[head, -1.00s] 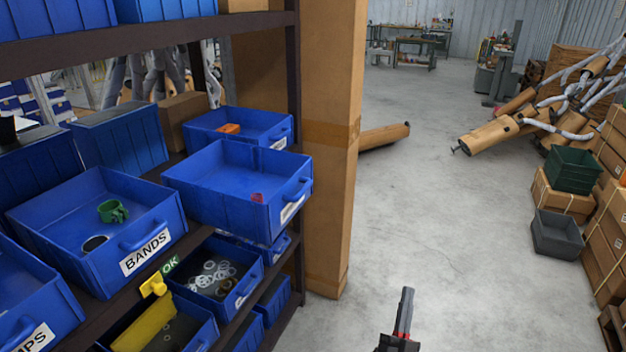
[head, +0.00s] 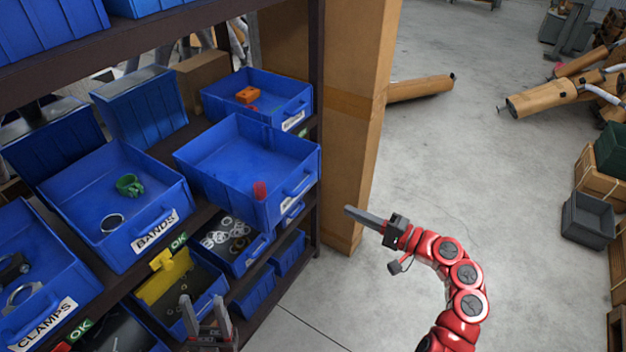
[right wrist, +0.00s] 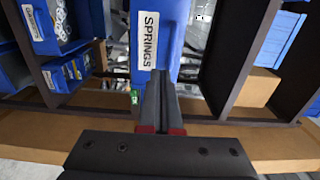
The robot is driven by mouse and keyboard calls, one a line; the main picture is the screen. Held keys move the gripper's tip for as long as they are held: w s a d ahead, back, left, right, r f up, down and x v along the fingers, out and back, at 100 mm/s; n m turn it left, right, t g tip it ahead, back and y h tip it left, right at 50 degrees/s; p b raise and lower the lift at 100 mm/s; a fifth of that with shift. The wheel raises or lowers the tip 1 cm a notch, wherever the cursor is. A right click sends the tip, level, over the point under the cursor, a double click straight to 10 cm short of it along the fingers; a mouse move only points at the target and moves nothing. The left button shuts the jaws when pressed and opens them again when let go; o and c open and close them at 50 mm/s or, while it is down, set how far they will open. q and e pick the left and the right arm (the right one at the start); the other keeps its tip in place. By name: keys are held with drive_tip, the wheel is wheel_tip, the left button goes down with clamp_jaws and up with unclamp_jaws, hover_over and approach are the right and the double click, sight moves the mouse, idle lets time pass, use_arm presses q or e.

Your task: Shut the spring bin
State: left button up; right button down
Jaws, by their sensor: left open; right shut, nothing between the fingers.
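The spring bin (head: 235,160) is a blue open bin on the shelf, jutting out over the washer bin below, with a small red piece inside. Its SPRINGS label shows in the right wrist view (right wrist: 148,40), upright along the bin's front. My right gripper (head: 350,210) is shut and empty, to the right of the bin's front, pointing at the shelf. In the right wrist view its fingers (right wrist: 160,85) overlap the bin front; I cannot tell whether they touch it. My left gripper (head: 207,305) is open and empty, low in front of the lower bins.
The bands bin (head: 90,215) and clamps bin (head: 20,290) stand to the left. The washer bin (head: 245,262) and a bin with a yellow piece (head: 168,275) sit below. A cardboard column (head: 350,150) stands right of the shelf.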

sight(295, 187)
drive_tip(key=p+x, duration=0.6)
drive_tip(key=x, duration=0.7)
drive_tip(key=shift+s+a+r, duration=0.1)
drive_tip(key=shift+s+r, duration=0.05)
drive_tip(key=shift+w+a, duration=0.35)
drive_tip(key=shift+a+f, duration=0.1)
drive_tip(key=shift+f, duration=0.1)
